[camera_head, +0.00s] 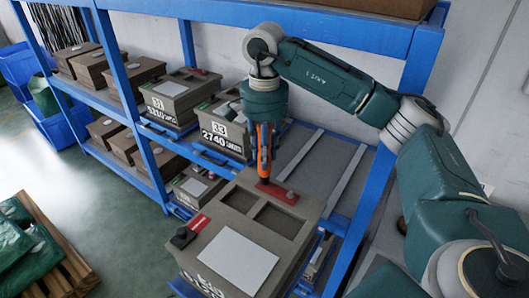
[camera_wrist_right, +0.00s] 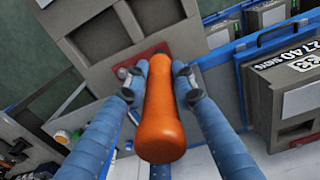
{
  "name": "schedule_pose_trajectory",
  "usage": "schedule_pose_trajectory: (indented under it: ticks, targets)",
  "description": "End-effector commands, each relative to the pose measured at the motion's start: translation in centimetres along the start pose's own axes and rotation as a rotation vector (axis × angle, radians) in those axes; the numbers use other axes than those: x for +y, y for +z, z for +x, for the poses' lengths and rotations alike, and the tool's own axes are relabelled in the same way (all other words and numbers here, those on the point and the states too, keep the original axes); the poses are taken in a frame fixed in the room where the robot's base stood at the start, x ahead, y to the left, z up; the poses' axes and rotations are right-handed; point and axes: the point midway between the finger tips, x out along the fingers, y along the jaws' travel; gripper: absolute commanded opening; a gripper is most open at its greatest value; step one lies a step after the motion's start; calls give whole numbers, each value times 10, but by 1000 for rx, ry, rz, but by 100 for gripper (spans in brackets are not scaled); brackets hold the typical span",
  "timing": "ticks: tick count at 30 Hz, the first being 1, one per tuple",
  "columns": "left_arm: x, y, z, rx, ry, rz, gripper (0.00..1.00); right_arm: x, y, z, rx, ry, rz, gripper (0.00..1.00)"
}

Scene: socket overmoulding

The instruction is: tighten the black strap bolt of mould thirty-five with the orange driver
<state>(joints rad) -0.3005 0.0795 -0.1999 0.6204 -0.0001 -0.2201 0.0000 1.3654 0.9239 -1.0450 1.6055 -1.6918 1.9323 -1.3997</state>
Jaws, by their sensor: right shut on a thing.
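My right gripper (camera_head: 263,128) is shut on the orange driver (camera_head: 264,158), which points down over the near mould (camera_head: 228,215). In the right wrist view the driver (camera_wrist_right: 162,115) sits between both blue fingers (camera_wrist_right: 158,82). Its lower end is close to a red strap (camera_head: 276,192) at the mould's far right edge; I cannot tell whether it touches. A small bolt head (camera_head: 290,194) shows on that strap, also in the wrist view (camera_wrist_right: 122,73). A dark knob (camera_head: 183,237) stands by another red strap at the mould's left edge. The mould's number is cut off and unreadable. My left gripper is not in view.
Blue racking (camera_head: 151,165) holds several brown moulds on the left. Mould 33 (camera_head: 222,128) stands just behind the driver. A blue post (camera_head: 410,85) rises near my right arm. Green sacks (camera_head: 22,235) lie on a pallet at lower left. The floor between is clear.

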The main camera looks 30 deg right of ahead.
Motion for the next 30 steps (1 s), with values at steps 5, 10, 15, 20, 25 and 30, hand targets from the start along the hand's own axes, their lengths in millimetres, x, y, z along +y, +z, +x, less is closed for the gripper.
schedule_pose_trajectory:
  ticks: [5, 10, 15, 20, 25, 30]
  targets:
    - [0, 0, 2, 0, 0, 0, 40, 0, 0, 2, 0, -2, 0, 0]
    - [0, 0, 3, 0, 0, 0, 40, 0, 0, 4, 0, -1, 0, 0]
    - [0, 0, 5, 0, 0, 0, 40, 0, 0, 7, -1, 1, -1, 0]
    - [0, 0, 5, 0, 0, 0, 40, 0, 1, 8, -2, 3, -1, 0]
    - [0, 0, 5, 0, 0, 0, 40, 1, 1, 9, -2, 4, -2, 0]
    - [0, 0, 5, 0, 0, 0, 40, 1, 1, 9, -2, 4, -2, 0]
